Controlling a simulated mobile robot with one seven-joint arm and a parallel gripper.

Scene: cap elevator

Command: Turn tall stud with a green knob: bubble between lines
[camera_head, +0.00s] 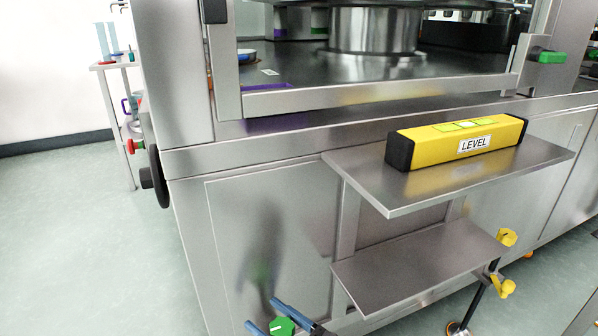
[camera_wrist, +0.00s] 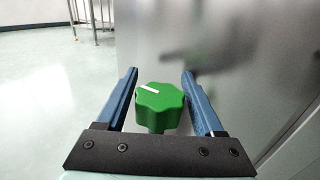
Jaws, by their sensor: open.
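In the head view the green knob (camera_head: 282,326) and my gripper (camera_head: 280,316) show at the bottom edge, partly cut off. The yellow spirit level (camera_head: 458,143), labelled LEVEL, lies on the upper steel shelf (camera_head: 400,193). Its vial is a small green-yellow window (camera_head: 464,125) on top; the bubble is too small to read.
A lower steel shelf (camera_head: 375,285) hangs under the upper one. Yellow knobs (camera_head: 505,238) are at its right, by a dark stud. A steel cabinet panel (camera_wrist: 235,70) stands close beyond the knob. Open floor (camera_head: 80,230) lies at left.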

